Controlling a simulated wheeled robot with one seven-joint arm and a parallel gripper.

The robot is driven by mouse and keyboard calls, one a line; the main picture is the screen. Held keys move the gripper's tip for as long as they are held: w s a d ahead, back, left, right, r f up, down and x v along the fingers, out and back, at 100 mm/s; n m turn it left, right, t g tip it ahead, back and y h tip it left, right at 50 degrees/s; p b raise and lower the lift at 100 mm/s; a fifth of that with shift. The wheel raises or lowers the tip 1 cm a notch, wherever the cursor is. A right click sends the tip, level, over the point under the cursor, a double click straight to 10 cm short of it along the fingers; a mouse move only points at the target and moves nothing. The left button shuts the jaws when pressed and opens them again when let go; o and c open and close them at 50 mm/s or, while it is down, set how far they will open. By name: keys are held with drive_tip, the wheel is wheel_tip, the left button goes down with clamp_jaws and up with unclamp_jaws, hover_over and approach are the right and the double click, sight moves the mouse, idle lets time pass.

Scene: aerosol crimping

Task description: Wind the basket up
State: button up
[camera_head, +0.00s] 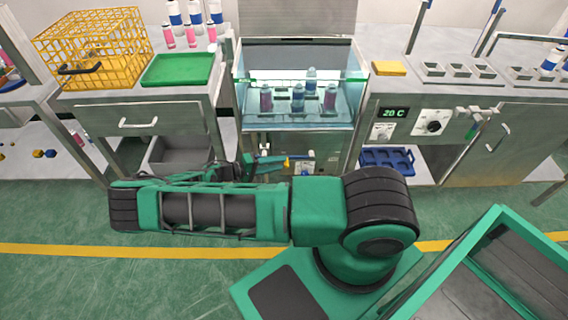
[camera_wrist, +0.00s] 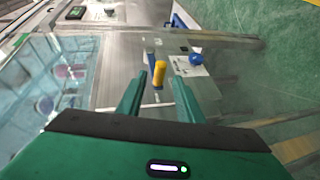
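A glass-walled water bath (camera_head: 350,108) stands at the middle, with several cans, including a pink one (camera_head: 330,97), standing in it. The basket beneath them is hard to make out through the water. A yellow crank knob (camera_head: 286,163) shows low on the bath's front. It also shows in the wrist view (camera_wrist: 159,74), with a blue part beside it. My gripper (camera_wrist: 158,82) is open, its two green fingers apart, one on each side of the knob in the picture. I cannot tell whether they touch it. In the head view my gripper is partly hidden by my arm.
A yellow wire basket (camera_head: 92,45) and a green tray (camera_head: 178,69) sit on the left bench. A blue knob (camera_wrist: 196,59) on a white plate is right of the crank knob. A control panel (camera_head: 412,122) reading 20 C is right of the bath.

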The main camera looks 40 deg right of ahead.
drive_tip(key=shift+x, duration=2.2)
clamp_jaws()
drive_tip(key=shift+a+f, duration=0.1)
